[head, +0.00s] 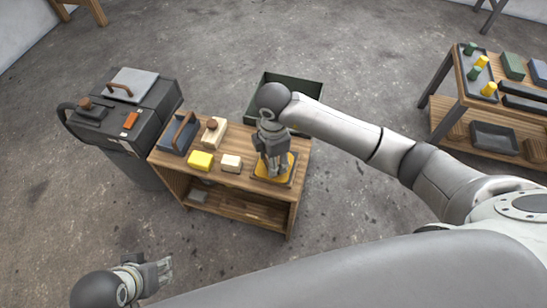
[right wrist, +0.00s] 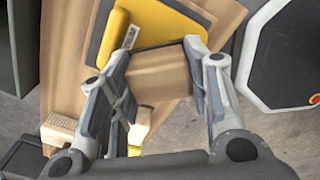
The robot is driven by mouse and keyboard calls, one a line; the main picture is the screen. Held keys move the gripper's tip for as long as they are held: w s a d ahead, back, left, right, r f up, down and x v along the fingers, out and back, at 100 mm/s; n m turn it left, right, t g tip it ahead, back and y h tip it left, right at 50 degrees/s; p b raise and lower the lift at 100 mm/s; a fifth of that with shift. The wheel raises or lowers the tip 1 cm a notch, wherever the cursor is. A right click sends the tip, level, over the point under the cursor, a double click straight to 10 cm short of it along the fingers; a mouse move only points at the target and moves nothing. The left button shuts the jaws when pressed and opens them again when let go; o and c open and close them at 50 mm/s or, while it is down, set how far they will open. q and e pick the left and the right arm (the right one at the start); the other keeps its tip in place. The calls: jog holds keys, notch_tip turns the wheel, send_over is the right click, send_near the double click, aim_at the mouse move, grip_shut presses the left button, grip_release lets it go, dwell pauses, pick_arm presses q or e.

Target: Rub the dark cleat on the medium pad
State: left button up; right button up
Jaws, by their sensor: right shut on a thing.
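My right gripper (head: 273,170) points down over the yellow pad (head: 259,168), which lies on a dark-edged base at the right end of the wooden bench. In the right wrist view the gripper (right wrist: 160,52) is shut on a brown wooden block, the cleat (right wrist: 160,76). The cleat overlaps the edge of the yellow pad (right wrist: 150,25) in that view. I cannot tell whether they touch. In the head view the fingers mostly hide the cleat. My left gripper (head: 163,272) is at the lower left, away from the bench; its opening is unclear.
On the bench (head: 230,181) stand a yellow block (head: 200,161), a pale block (head: 231,163), a knobbed block (head: 213,131) and a dark handled tool (head: 177,135). A black cabinet (head: 150,100) adjoins at left. A green crate (head: 302,88) stands behind. Another table (head: 437,90) is right.

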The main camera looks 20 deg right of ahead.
pick_arm(q)
jog(key=shift+w+d+t, duration=0.15)
jog(key=shift+w+t, duration=0.15)
jog(key=shift+w, duration=0.25)
pick_arm(e)
jog(key=shift+f, duration=0.25)
dwell(0.6)
pick_arm(q)
jog(key=shift+s, duration=0.1)
